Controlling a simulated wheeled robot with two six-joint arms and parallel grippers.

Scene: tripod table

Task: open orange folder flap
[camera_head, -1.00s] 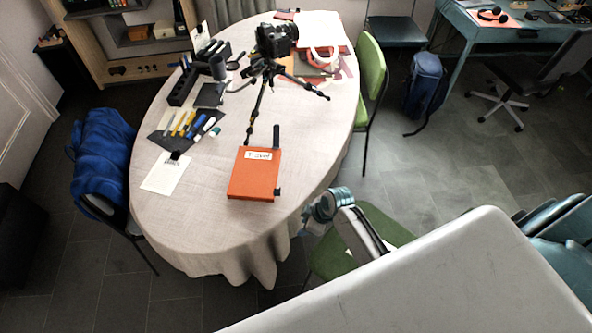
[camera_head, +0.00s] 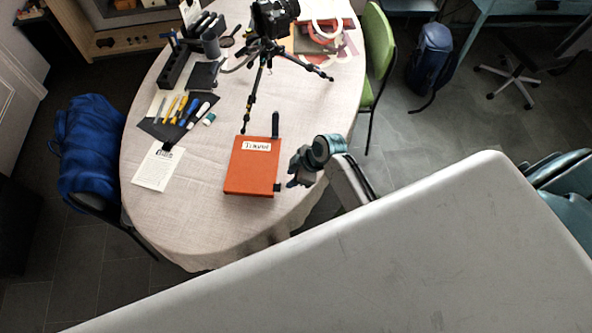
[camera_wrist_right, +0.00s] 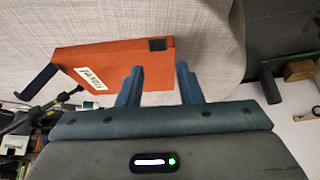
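The orange folder (camera_head: 250,173) lies closed on the oval table, with a white label near its far edge and dark tabs at its right side. In the right wrist view the folder (camera_wrist_right: 115,60) lies just beyond the fingertips, with a dark corner piece near its edge. My right gripper (camera_head: 294,172) is just right of the folder, at the table's edge. In the right wrist view its two blue fingers (camera_wrist_right: 160,72) stand apart with nothing between them. I cannot tell whether a finger touches the folder. My left gripper is not in view.
A camera on a tripod (camera_head: 262,50) stands behind the folder. Pens on a dark mat (camera_head: 165,128) and a printed sheet (camera_head: 158,168) lie to the left. A green chair (camera_head: 377,60) stands right of the table (camera_head: 200,215). The cloth in front of the folder is clear.

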